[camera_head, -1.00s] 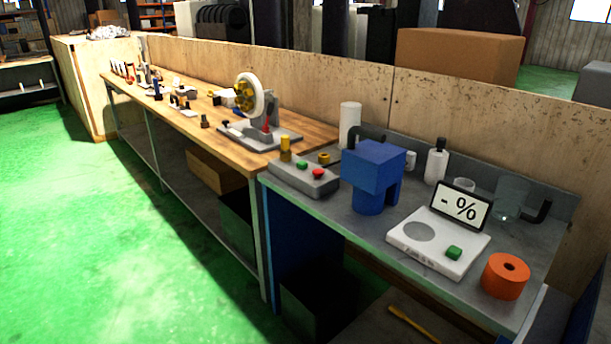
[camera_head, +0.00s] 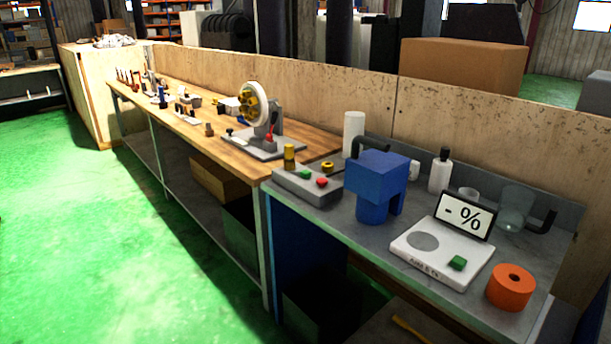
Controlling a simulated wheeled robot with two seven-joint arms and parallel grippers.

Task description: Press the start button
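A grey control box (camera_head: 308,188) stands at the left end of the grey bench, with a green button (camera_head: 305,174) and a red button (camera_head: 322,182) on its top. A yellow-topped cylinder (camera_head: 289,157) rises from the back left of this box. A white device (camera_head: 440,252) farther right also has a green button (camera_head: 457,263), beside a screen (camera_head: 465,215) reading "- %". Nothing touches any of these buttons. Neither of my grippers shows in the view.
A blue machine (camera_head: 376,187) stands between the control box and the white device. An orange roll (camera_head: 510,288) lies at the front right. A wooden bench (camera_head: 315,141) with a wheel device (camera_head: 255,107) extends left. Green floor (camera_head: 110,250) is clear in front.

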